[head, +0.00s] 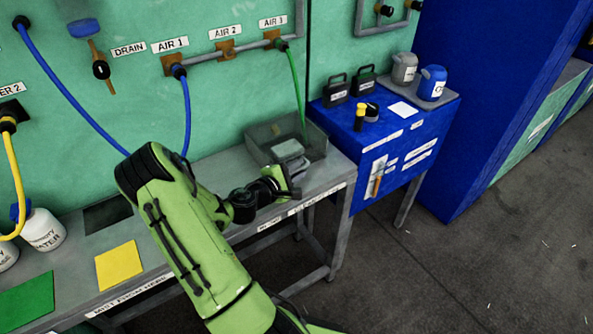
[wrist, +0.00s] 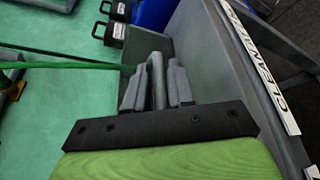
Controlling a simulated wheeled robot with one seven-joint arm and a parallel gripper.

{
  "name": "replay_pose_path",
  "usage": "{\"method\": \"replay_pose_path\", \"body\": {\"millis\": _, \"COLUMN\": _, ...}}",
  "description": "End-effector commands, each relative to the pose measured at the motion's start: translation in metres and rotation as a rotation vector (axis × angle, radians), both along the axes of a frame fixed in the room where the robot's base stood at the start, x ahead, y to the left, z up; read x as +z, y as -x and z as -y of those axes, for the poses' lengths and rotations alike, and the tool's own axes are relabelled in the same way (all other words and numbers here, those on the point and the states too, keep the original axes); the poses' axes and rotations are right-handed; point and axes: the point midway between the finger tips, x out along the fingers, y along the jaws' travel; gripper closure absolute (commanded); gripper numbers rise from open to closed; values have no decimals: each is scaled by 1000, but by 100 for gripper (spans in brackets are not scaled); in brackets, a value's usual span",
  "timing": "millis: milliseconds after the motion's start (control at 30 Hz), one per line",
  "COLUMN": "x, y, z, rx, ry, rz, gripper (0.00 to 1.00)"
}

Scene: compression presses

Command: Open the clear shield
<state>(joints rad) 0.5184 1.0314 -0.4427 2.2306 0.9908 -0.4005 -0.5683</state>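No clear shield can be made out for certain in either view. A grey open-topped box (head: 262,133) sits at the right end of the grey workbench, with a pale grey block-like part (head: 288,148) at its front. My gripper (head: 285,172) is at that part, low over the bench's right end. In the wrist view my gripper's two grey fingers (wrist: 157,88) stand apart, with a grey rounded bar (wrist: 158,72) between them. I see no clear gap beside the bar, but I cannot tell whether the fingers press on it.
My arm crosses the bench front. A green hose (head: 296,85) drops from AIR 3 into the box. A blue cabinet (head: 345,140) with black cases and jugs on top stands to the right. A yellow square (head: 119,264) and a green square (head: 27,301) mark the bench at left.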

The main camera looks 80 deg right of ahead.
Motion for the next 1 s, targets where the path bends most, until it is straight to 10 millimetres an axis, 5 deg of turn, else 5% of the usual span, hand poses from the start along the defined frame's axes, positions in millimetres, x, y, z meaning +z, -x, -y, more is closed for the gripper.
{"method": "replay_pose_path", "body": {"millis": 167, "x": 0, "y": 0, "z": 0, "rx": 0, "ry": 0, "rz": 0, "gripper": 77}}
{"method": "replay_pose_path", "body": {"millis": 333, "x": 0, "y": 0, "z": 0, "rx": -1, "ry": -1, "rz": 0, "gripper": 100}}
{"method": "replay_pose_path", "body": {"millis": 767, "x": 4, "y": 0, "z": -1, "rx": -1, "ry": -7, "rz": -7, "gripper": 100}}
{"method": "replay_pose_path", "body": {"millis": 1000, "x": 27, "y": 1, "z": -2, "rx": 1, "ry": -56, "rz": -63, "gripper": 100}}
